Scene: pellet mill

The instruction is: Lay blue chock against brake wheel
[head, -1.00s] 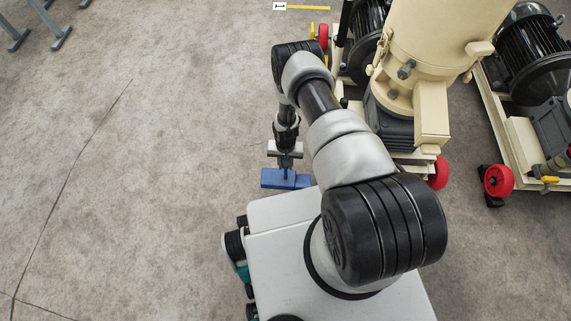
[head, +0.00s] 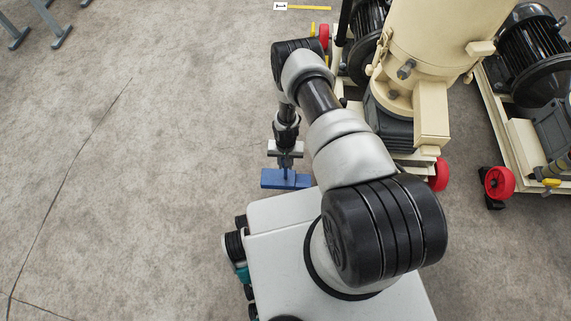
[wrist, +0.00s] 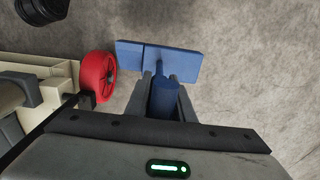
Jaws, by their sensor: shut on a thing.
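The blue chock (head: 271,178) is held off my base's left side, in front of the machine. In the wrist view the chock (wrist: 185,65) shows a wide flat blue plate with a round blue grip. My gripper (wrist: 164,92) is shut on that grip; in the head view my gripper (head: 287,163) points down at it. A red wheel (wrist: 98,78) is left of the chock in the wrist view, with a small gap between them. In the head view red wheels sit at the machine's near corner (head: 439,175) and far corner (head: 324,37). I cannot tell which is the brake wheel.
The cream pellet mill (head: 415,50) stands on a wheeled frame. A second wheeled frame (head: 520,160) is at the right, its red wheel (head: 499,181) between black blocks (head: 494,202). Grey metal legs (head: 62,33) stand at the upper left. The floor at left is clear.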

